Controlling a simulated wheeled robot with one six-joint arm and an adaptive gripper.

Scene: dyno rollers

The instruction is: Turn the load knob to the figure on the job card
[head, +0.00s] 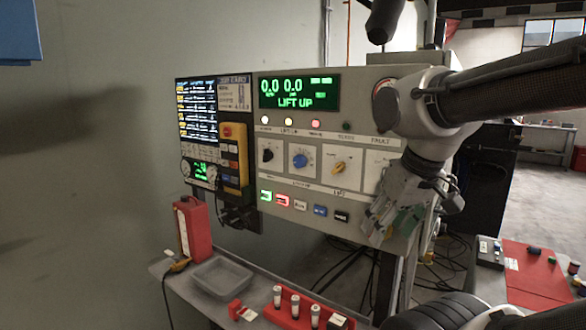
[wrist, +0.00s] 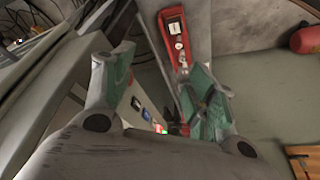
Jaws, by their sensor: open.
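The green display (head: 299,92) reads 0.0, 0.0 and LIFT UP. My gripper (head: 382,222) is open and empty by the panel's lower right, clear of the knobs. Its spread fingers show in the wrist view (wrist: 158,88).
Lit push buttons (head: 290,205) line the panel's lower edge. Cables hang below the panel.

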